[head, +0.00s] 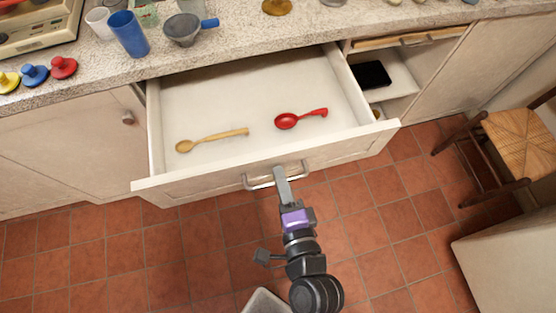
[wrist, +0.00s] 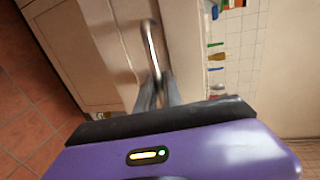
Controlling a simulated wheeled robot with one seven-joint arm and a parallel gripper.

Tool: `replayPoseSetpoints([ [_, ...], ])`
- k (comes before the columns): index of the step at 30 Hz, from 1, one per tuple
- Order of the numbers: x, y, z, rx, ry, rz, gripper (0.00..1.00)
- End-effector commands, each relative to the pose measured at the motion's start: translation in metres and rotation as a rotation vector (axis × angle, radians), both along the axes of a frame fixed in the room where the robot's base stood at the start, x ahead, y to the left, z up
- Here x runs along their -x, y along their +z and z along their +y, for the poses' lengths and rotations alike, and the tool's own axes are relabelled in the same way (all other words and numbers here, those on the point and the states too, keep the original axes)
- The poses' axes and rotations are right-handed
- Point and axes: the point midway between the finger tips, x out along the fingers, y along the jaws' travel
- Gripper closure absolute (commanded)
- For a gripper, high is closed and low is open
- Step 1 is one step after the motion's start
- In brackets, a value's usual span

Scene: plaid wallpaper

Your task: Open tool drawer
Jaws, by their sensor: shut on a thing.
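The tool drawer (head: 223,178) is pulled well out from under the counter in the head view. A wooden spoon (head: 212,139) and a red ladle (head: 300,118) lie apart inside it. Its metal bar handle (head: 258,184) is on the front panel. My gripper (head: 281,174) is shut on the handle, near its right part in the head view. In the wrist view the fingers (wrist: 158,90) close around one end of the handle (wrist: 151,45).
Cups, including a blue one (head: 129,34), and colored knobbed pieces (head: 35,75) stand on the counter above. An open compartment (head: 393,78) holding a black item is right of the drawer. A chair (head: 518,140) stands at the right. Tiled floor in front is mostly clear.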

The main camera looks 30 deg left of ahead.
Motion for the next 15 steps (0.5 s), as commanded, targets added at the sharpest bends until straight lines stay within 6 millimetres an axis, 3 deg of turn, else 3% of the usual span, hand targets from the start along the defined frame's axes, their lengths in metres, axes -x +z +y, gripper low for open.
replayPoseSetpoints([
  [12, 0.0017, -0.0014, -0.0021, 0.002, 0.000, 0.003, 1.00],
  [13, 0.0017, -0.0014, -0.0020, 0.002, 0.000, 0.003, 0.83],
  [15, 0.0016, -0.0013, -0.0021, 0.002, 0.000, 0.002, 0.70],
])
